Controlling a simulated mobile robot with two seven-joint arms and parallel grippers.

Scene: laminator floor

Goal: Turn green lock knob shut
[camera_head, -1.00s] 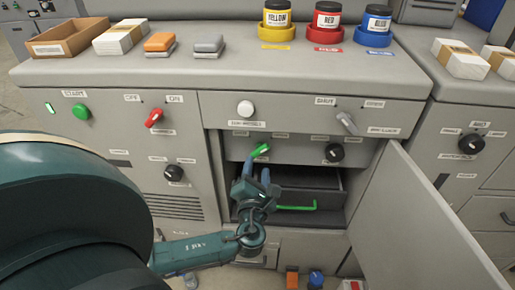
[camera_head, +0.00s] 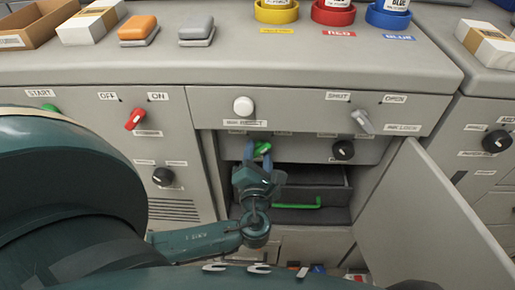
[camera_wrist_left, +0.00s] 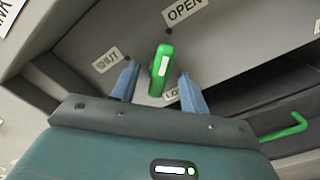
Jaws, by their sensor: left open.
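The green lock knob (camera_wrist_left: 161,68) sits on the grey panel inside the open cabinet. In the left wrist view its handle points up toward the OPEN label (camera_wrist_left: 185,11), with the SHUT label (camera_wrist_left: 106,60) to its left. My left gripper (camera_wrist_left: 155,82) is open, with one blue finger on each side of the knob and gaps showing between. In the head view the knob (camera_head: 262,149) shows just beyond my left gripper (camera_head: 260,163), which partly hides it. My right gripper is not in view.
The cabinet door (camera_head: 425,215) stands open to the right. A black knob (camera_head: 343,150) is on the same panel to the right. Paint jars and trays line the counter (camera_head: 220,65) above.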

